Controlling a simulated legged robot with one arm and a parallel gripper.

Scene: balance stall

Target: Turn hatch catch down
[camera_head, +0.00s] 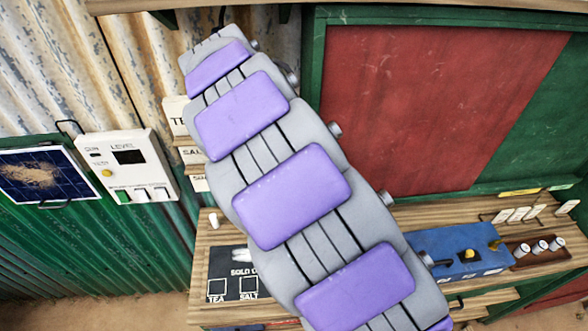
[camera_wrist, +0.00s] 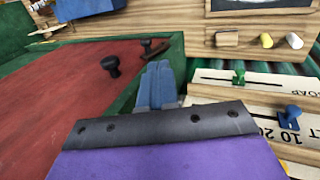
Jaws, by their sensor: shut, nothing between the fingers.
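The hatch is a red panel (camera_wrist: 60,85) in a green frame (camera_wrist: 176,52), filling the left of the wrist view. The red panel (camera_head: 420,110) also shows behind my arm in the head view. A small dark catch (camera_wrist: 155,49) sits at the panel's far edge by the green frame, and a black knob (camera_wrist: 110,67) stands on the panel nearer to me. My gripper (camera_wrist: 160,68) is shut and empty, its blue-grey fingers pointing toward the catch. Whether the fingertips touch it is unclear. In the head view the arm hides the catch and fingers.
A wooden box front (camera_wrist: 260,38) with pegs is ahead right. A slider board (camera_wrist: 255,85) with green and blue knobs lies close on the right. In the head view, a blue box (camera_head: 462,252) stands on the wooden counter, and a white level panel (camera_head: 128,165) hangs left.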

